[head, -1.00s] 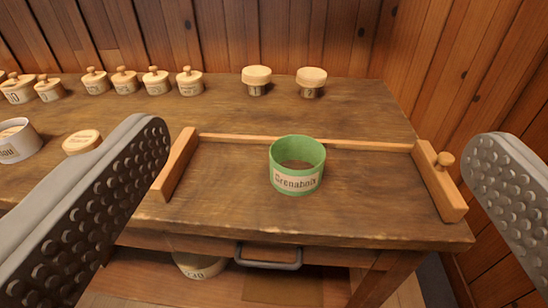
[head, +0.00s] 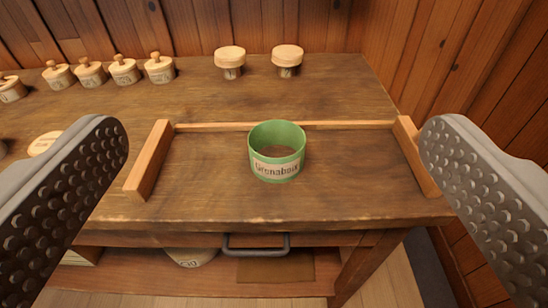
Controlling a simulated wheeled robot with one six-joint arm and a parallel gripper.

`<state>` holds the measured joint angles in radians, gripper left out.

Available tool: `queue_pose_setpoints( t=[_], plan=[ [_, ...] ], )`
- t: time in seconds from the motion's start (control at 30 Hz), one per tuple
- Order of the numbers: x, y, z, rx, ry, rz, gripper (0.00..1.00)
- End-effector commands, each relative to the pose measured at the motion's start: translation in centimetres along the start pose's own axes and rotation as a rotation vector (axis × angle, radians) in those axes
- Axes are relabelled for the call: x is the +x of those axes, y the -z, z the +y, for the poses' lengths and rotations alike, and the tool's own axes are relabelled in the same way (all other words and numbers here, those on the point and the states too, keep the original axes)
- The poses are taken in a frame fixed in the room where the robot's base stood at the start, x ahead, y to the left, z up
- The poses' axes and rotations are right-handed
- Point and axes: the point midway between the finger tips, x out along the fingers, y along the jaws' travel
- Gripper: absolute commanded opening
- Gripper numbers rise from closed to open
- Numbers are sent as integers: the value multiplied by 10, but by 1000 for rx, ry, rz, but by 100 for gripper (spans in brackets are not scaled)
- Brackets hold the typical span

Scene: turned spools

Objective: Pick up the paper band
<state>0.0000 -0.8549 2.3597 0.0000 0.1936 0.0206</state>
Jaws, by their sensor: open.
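The paper band (head: 277,168) is a green ring with a pale label that reads roughly "Grenaboix". It stands upright on the wooden table, inside a low three-sided wooden frame, and its top is open. My gripper (head: 272,150) is open, with one grey studded finger at the left and one at the right of the view. The band lies between the fingers in the picture, farther off than the fingertips, and neither finger touches it.
The frame has a left rail (head: 150,160), a thin back rail (head: 290,126) and a right rail (head: 415,158). Several lidded pots (head: 124,70) and two wooden-topped spools (head: 230,62) stand at the back. A drawer handle (head: 256,246) juts from the front. Wooden walls close the back and right.

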Motion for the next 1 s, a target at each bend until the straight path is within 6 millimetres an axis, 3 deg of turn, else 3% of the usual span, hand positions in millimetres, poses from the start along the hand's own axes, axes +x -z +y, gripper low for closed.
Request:
queue_pose_setpoints(
  t=[0.4, 1.0],
  plan=[
    [91, 5, 0, 110, -31, -413, 100],
    [199, -10, 0, 250, -160, -1007, 100]
  ],
)
